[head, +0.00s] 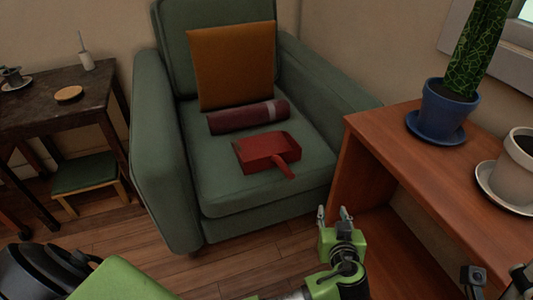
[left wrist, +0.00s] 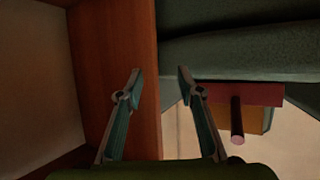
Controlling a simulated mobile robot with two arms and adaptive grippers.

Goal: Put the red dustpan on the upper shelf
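The red dustpan (head: 267,152) lies on the seat of the green armchair (head: 225,190), its handle pointing toward the front right edge. It also shows in the left wrist view (left wrist: 262,94), to the right of the fingers, with the handle end toward the camera. My left gripper (head: 334,213) is open and empty, in front of the chair and beside the wooden shelf unit (head: 410,165). In the left wrist view its two fingers (left wrist: 158,72) stand apart with nothing between them. The shelf unit has a top board and an open space below. My right gripper's fingers do not show.
A dark red roll (head: 248,117) and an orange cushion (head: 232,66) are behind the dustpan on the chair. A cactus in a blue pot (head: 447,108) and a white pot (head: 510,165) stand on the shelf unit's top. A dark side table (head: 50,115) is at left.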

